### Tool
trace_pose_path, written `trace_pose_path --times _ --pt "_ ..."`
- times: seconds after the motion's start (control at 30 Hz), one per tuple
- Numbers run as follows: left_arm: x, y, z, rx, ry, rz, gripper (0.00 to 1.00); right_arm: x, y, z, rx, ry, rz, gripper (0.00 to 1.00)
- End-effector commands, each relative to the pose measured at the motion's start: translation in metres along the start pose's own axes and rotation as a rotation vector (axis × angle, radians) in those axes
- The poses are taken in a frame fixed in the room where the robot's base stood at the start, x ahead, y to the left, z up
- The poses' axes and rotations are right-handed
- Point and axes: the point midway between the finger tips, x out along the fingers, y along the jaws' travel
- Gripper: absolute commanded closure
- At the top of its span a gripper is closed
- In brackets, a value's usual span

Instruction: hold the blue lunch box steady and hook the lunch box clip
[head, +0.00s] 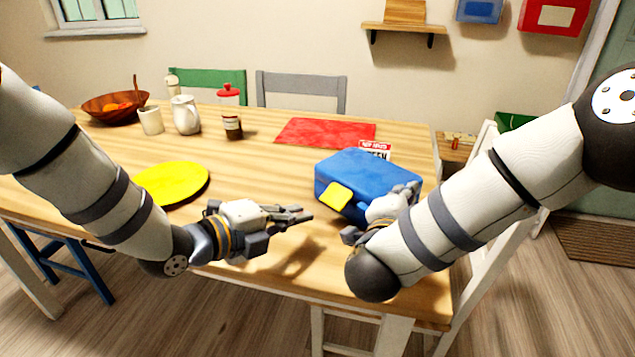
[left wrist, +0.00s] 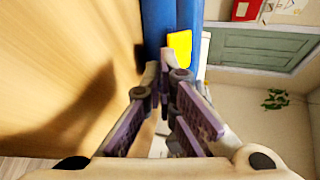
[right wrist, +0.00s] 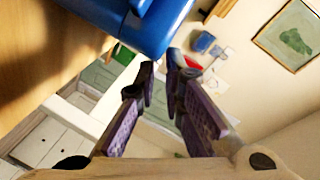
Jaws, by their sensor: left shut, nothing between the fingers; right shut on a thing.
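The blue lunch box (head: 362,172) stands near the right front part of the table, with a yellow clip (head: 336,196) on its front left side. The box (left wrist: 155,25) and clip (left wrist: 180,46) also show in the left wrist view. My left gripper (head: 304,214) is shut and empty, its tips pointing at the clip from the left, a short way off. My right gripper (head: 408,194) is at the front right side of the box and shut on it. The box also shows in the right wrist view (right wrist: 125,22); the exact contact is hard to see.
The wooden table (head: 260,160) holds a yellow plate (head: 172,183), a red mat (head: 326,131) behind the box, a white pitcher (head: 185,116), a cup (head: 151,121), a red-topped jar (head: 231,122) and a bowl (head: 113,108). A white chair (head: 480,225) stands at the right.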

Motion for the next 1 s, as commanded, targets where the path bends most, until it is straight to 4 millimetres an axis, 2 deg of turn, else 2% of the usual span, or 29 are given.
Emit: trace_pose_path --times 0.03,0.1,0.2,0.27,0.4,0.53,0.63,0.73,1.0 --pt "0.012 -0.008 0.005 0.005 -0.007 0.059 1.0 -0.002 0.017 0.009 -0.018 -0.025 0.034 1.0" --pt "0.022 -0.022 0.01 0.01 -0.015 0.162 1.0 -0.002 0.017 0.009 -0.018 -0.025 0.034 1.0" --pt "0.026 -0.048 0.015 0.007 -0.02 0.306 1.0 -0.002 0.017 0.009 -0.018 -0.025 0.034 1.0" --pt "0.021 -0.065 0.015 0.001 -0.02 0.39 1.0 -0.002 0.017 0.009 -0.018 -0.025 0.034 1.0" --pt "-0.003 -0.102 0.01 -0.019 -0.002 0.559 1.0 -0.002 0.017 0.009 -0.018 -0.024 0.034 1.0" --pt "-0.027 -0.125 0.004 -0.033 0.019 0.661 1.0 -0.002 0.017 0.009 -0.018 -0.024 0.034 1.0" --pt "-0.037 -0.132 0.0 -0.037 0.03 0.702 1.0 -0.002 0.017 0.009 -0.018 -0.025 0.034 1.0" --pt "-0.036 -0.129 -0.001 -0.038 0.034 0.719 1.0 -0.002 0.017 0.009 -0.018 -0.025 0.034 1.0" --pt "0.005 -0.091 -0.004 -0.038 0.035 0.722 1.0 -0.002 0.017 0.009 -0.018 -0.025 0.034 1.0"
